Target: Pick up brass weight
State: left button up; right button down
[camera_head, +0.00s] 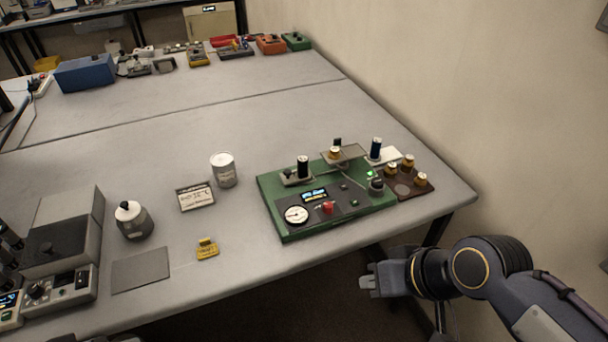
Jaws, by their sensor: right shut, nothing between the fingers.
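Several small brass weights with dark sides stand on a dark brown holder (413,190) at the right of the table: a rear one (408,161), a left one (392,168) and a front one (421,180). Another brass-coloured piece (335,153) sits on a raised plate of the green apparatus (276,218). My right gripper (366,282) is shut and empty. It is off the table's front edge, below and left of the weights in the picture, and touches none of them. My left gripper is not in view.
The green apparatus has a dial, a red knob and upright black cylinders beside the weights. A white can (224,170), a label card (195,197), a yellow block (207,252) and a grey jar (134,224) stand left. The wall (440,90) borders the table's right side.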

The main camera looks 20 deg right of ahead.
aim_at(390, 172)
jog(key=z, duration=1.3)
